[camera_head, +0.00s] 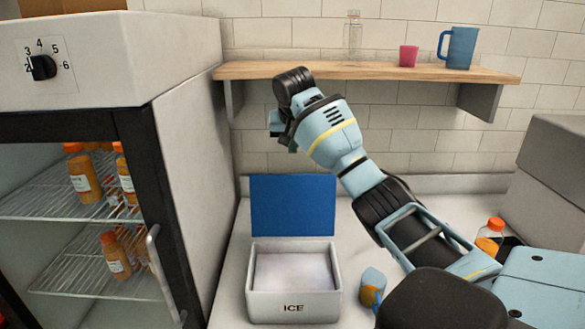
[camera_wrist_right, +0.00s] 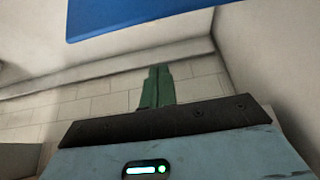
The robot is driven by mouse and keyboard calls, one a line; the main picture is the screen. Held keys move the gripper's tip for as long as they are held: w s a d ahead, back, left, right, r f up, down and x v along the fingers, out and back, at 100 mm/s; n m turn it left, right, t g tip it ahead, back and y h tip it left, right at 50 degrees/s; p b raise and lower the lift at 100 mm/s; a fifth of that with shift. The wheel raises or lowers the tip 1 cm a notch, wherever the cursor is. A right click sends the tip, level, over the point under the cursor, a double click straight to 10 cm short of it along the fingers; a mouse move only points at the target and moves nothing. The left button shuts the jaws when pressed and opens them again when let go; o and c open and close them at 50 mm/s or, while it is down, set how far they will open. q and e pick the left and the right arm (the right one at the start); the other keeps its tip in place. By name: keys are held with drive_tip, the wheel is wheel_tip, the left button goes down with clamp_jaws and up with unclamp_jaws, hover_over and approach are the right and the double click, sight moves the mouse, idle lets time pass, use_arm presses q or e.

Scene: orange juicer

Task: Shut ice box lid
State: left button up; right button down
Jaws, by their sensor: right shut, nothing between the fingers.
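The lid also shows as a blue edge at the top of the right wrist view (camera_wrist_right: 140,14). My right gripper (camera_head: 292,147) is above the lid's top edge and appears apart from it. Its green fingers (camera_wrist_right: 157,86) are shut and empty. My left gripper is not in view.
A wooden shelf (camera_head: 400,71) with a blue pitcher (camera_head: 461,48) and a pink cup (camera_head: 408,56) runs behind my right arm. A glass-front fridge (camera_head: 185,180) stands close on the left.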

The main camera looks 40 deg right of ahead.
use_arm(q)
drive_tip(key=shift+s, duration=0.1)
use_arm(e)
drive_tip(key=shift+f, duration=0.15)
